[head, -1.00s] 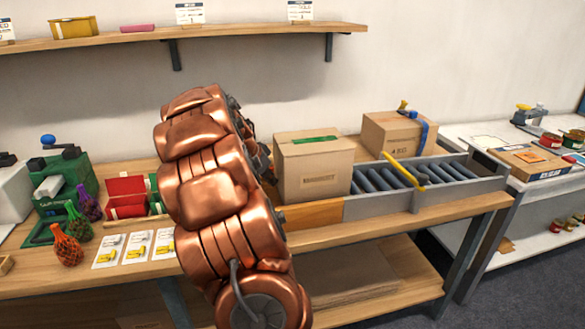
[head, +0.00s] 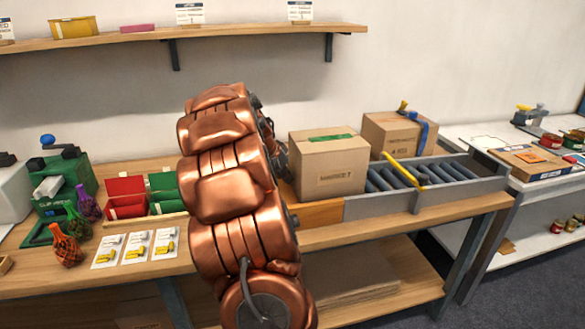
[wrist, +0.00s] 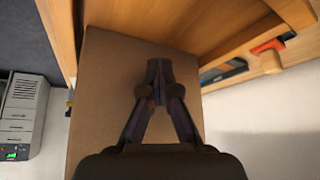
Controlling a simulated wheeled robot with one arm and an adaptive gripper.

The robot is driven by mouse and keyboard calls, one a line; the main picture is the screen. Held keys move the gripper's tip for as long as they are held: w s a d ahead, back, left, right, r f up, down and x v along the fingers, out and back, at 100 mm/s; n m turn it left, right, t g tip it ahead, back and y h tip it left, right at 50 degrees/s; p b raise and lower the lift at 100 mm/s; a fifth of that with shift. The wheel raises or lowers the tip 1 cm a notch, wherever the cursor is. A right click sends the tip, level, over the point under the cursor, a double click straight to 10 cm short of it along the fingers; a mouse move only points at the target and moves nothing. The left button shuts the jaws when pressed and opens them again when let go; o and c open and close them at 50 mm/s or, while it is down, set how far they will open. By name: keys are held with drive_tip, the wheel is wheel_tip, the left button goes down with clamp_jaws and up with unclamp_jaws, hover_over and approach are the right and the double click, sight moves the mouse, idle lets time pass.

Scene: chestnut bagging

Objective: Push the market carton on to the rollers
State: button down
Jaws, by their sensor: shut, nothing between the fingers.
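The market carton (head: 328,175), a closed brown box with green tape on top, stands upright at the left end of the roller track. Its right lower edge overlaps the start of the rollers (head: 425,174) in the head view; how much rests on them is hidden. My gripper is mostly hidden behind my copper arm in the head view, at the carton's left side. In the wrist view my gripper (wrist: 158,72) is shut and empty, its fingertips in front of the carton's brown side (wrist: 105,85). Whether they touch it cannot be told exactly.
A second carton (head: 392,138) with a blue tape dispenser on top stands behind the rollers. A yellow bar (head: 403,171) slants over the rollers. Net bags (head: 67,250), cards (head: 137,248) and red and green bins (head: 127,196) lie left of my arm on the bench.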

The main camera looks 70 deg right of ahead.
drive_tip(key=shift+s+d+b, duration=0.2)
drive_tip(key=shift+s+d, duration=1.15)
drive_tip(key=shift+s, duration=0.35)
drive_tip(key=shift+s+d+b, duration=0.15)
drive_tip(key=shift+s+d, duration=1.25)
drive_tip(key=shift+s, duration=0.35)
drive_tip(key=shift+s+d+b, duration=0.2)
drive_tip(key=shift+s+d, duration=1.15)
drive_tip(key=shift+s, duration=0.35)
drive_tip(key=r+p, duration=0.1)
drive_tip(key=r, duration=0.4)
drive_tip(key=r+p, duration=0.1)
drive_tip(key=r, duration=0.4)
drive_tip(key=w+a+r+p, duration=0.1)
drive_tip(key=r, duration=0.5)
drive_tip(key=shift+w, duration=0.1)
